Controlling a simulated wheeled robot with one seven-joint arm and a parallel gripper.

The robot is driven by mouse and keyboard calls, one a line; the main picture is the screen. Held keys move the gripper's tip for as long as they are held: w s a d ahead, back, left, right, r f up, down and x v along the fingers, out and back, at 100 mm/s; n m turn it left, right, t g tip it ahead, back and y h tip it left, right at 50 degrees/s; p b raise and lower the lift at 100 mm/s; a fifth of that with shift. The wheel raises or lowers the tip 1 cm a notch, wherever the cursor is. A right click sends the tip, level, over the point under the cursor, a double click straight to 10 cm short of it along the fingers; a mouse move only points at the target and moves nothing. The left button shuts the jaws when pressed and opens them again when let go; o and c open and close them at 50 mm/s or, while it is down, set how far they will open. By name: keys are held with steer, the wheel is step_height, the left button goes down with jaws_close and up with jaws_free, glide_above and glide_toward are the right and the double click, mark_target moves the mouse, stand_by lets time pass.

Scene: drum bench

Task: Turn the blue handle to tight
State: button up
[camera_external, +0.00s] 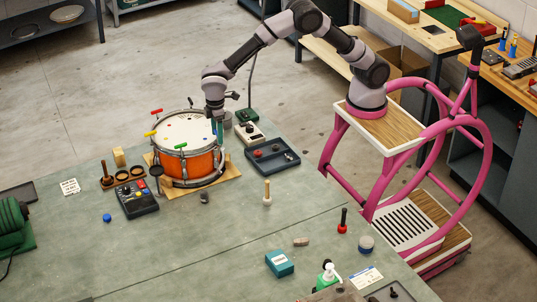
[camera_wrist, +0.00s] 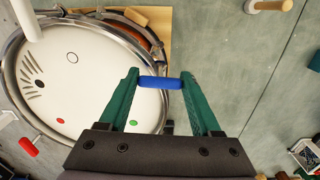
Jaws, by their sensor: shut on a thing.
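The blue handle (camera_wrist: 160,82) is a short blue bar lying crosswise between my fingertips, just outside the drum's metal rim in the wrist view. My gripper (camera_wrist: 160,79) has green fingers and is shut on both ends of the handle. In the external view my gripper (camera_external: 218,136) reaches down at the right edge of the orange drum (camera_external: 198,165). The blue handle cannot be made out there. The white drum head (camera_wrist: 85,90) carries a fan of dark strokes, a small ring and red and green dots. How tight the handle is cannot be told.
A red handle (camera_external: 156,112), a yellow handle (camera_external: 150,133) and a green handle (camera_external: 181,146) stick out around the drum rim. A dark tray (camera_external: 288,164) lies right of the drum.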

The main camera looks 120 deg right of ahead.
steer(key=m, duration=0.4)
steer(key=shift+w+r+m, duration=0.1)
steer(key=shift+m, duration=0.2)
steer(key=m, duration=0.3)
steer(key=shift+m, duration=0.3)
steer(key=m, duration=0.4)
steer(key=shift+m, duration=0.3)
steer(key=m, duration=1.2)
steer(key=shift+m, duration=0.3)
steer(key=m, duration=0.4)
steer(key=shift+m, duration=2)
